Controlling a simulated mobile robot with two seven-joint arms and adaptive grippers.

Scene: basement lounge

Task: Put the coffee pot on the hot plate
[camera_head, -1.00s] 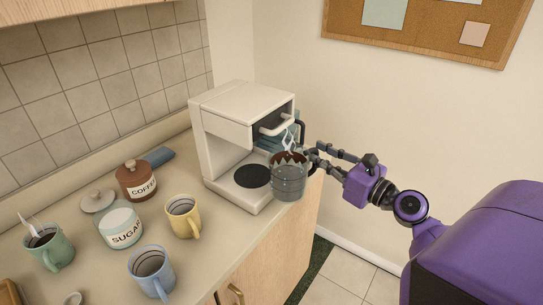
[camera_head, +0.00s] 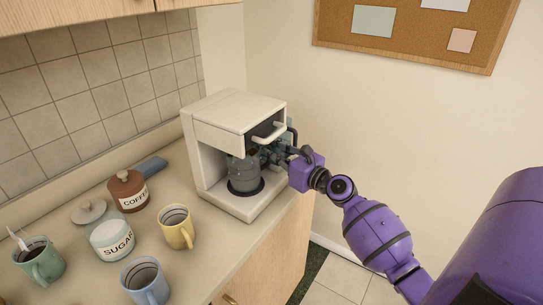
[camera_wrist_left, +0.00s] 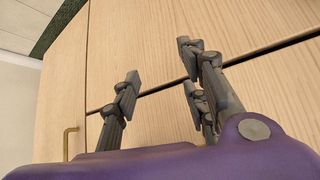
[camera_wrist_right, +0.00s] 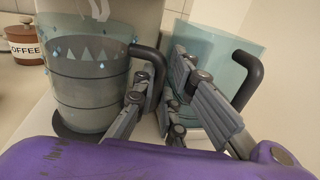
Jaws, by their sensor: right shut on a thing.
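The coffee pot (camera_head: 244,175), grey see-through with dark bands, stands upright inside the white coffee maker (camera_head: 215,137), over the black round hot plate (camera_head: 258,190). Whether its base touches the plate is hard to tell. My right gripper (camera_head: 270,152) comes in from the right and is shut on the pot's black handle. In the right wrist view the pot (camera_wrist_right: 85,85) fills the left side, with its handle (camera_wrist_right: 157,62) by my fingers (camera_wrist_right: 150,85) and a dark disc edge under it. My left gripper (camera_wrist_left: 160,75) is open and empty, facing wooden cabinet fronts.
A bluish clear container with a black handle (camera_wrist_right: 222,60) stands beside the coffee maker, close to my right fingers. A yellow mug (camera_head: 176,229), blue mug (camera_head: 145,282), green mug (camera_head: 38,263), sugar jar (camera_head: 111,238) and coffee jar (camera_head: 127,192) stand on the counter to the left.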

